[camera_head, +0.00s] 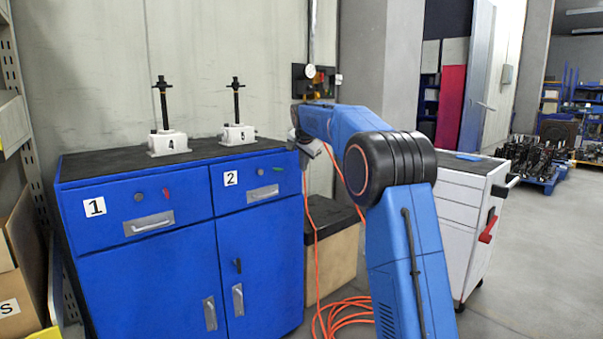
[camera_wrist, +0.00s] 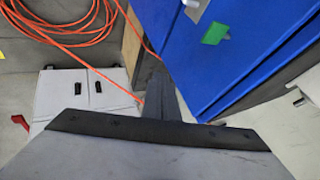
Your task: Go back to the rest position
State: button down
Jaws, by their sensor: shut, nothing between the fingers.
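My gripper (camera_wrist: 158,78) shows in the wrist view as dark fingers together, with nothing between them. In the head view my blue arm bends over to the right of the blue cabinet (camera_head: 180,255), and its wrist end (camera_head: 307,146) is beside the cabinet's upper right corner. The fingers are hard to make out there. Two white screw jacks with black upright spindles stand on the cabinet's dark top, one marked 4 (camera_head: 168,145) and one that seems marked 5 (camera_head: 238,135). Both are apart from my arm.
A white drawer cart (camera_head: 465,205) with a red handle stands right of my arm. An orange cable (camera_head: 345,318) lies coiled on the floor by a wooden box (camera_head: 335,262). Shelving stands left; floor at right is open.

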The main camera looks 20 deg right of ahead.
jog(key=s+a+n+g+y, duration=0.1)
jog(key=s+a+n, duration=0.25)
jog(key=s, duration=1.45)
jog(key=s+a+n, duration=0.3)
jog(key=s+a, duration=0.2)
jog(key=s, duration=1.3)
jog(key=s+a+f+n, duration=0.1)
jog(key=s+f+n, duration=0.1)
jog(key=s+f, duration=0.4)
jog(key=s+a+f+n+y, duration=0.1)
jog(key=s+f, duration=0.6)
jog(key=s, duration=0.7)
jog(key=s+a+f+n+g, duration=0.1)
jog(key=s+f+n, duration=0.2)
jog(key=s+f, duration=0.4)
jog(key=s, duration=0.2)
jog(key=shift+s+a+f, duration=0.2)
jog(key=shift+s+a, duration=0.2)
